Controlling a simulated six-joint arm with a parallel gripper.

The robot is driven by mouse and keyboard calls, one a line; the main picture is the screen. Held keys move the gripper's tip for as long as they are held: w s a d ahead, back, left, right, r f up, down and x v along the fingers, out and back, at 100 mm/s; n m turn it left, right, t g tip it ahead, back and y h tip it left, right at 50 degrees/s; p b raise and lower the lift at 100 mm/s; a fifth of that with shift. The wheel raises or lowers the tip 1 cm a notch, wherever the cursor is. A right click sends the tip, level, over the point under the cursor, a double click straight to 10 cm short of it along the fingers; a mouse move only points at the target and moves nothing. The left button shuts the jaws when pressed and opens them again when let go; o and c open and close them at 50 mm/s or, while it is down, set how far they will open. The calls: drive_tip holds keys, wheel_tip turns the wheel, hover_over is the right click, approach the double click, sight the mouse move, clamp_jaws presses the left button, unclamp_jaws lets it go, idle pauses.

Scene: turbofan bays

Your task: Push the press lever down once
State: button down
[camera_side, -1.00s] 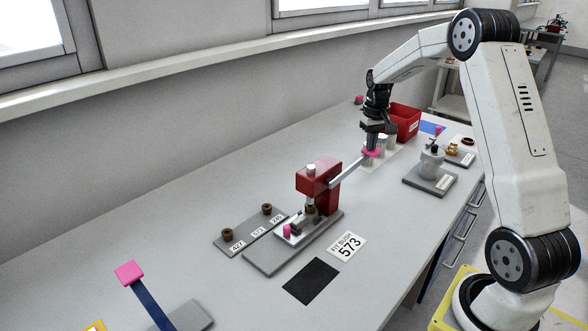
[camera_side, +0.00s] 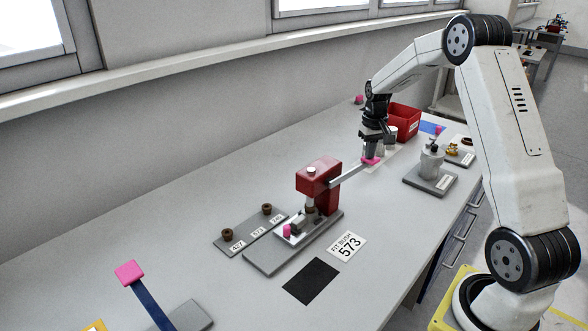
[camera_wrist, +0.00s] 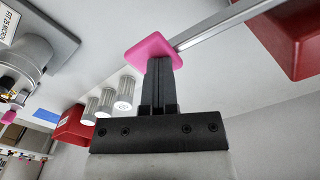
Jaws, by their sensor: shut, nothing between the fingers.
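The press (camera_side: 318,174) is a red block on a grey base in the side view, with its grey lever (camera_side: 346,174) reaching out to the right. The lever ends in a pink pad (camera_side: 370,161). My gripper (camera_side: 371,156) is shut and empty, pointing down with its fingertips at the pad, apparently touching its top. In the wrist view the shut fingers (camera_wrist: 156,60) meet the pink pad (camera_wrist: 146,54), and the lever bar runs off to the upper right. A brown bushing (camera_side: 311,210) sits under the press ram.
A grey tray (camera_side: 230,236) with brown bushings lies left of the press. A card marked 573 (camera_side: 347,246) and a black mat (camera_side: 311,282) lie in front. A red bin (camera_side: 404,122), pale cylinders and a grey fixture (camera_side: 431,163) stand near my gripper.

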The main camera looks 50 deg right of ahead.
sight(369, 161)
drive_tip(key=shift+s+a+f, duration=0.1)
drive_tip(key=shift+f, duration=1.75)
drive_tip(key=shift+r, duration=0.2)
wheel_tip(369, 161, up, 12)
idle(1.3)
drive_tip(key=s+a+f+n+t, duration=0.1)
drive_tip(key=a+f, duration=0.1)
drive_tip(key=a, duration=0.6)
drive_tip(key=s+a+f+n, duration=0.1)
drive_tip(key=a+f+n, duration=0.1)
drive_tip(key=a, duration=0.6)
drive_tip(key=s+a+f+n+t, duration=0.1)
drive_tip(key=s+a+f+n, duration=0.2)
drive_tip(key=s+a, duration=0.8)
wheel_tip(369, 161, down, 2)
drive_tip(key=shift+a+f+t, duration=0.15)
drive_tip(key=shift+a+t, duration=0.15)
drive_tip(key=shift+a, duration=0.9)
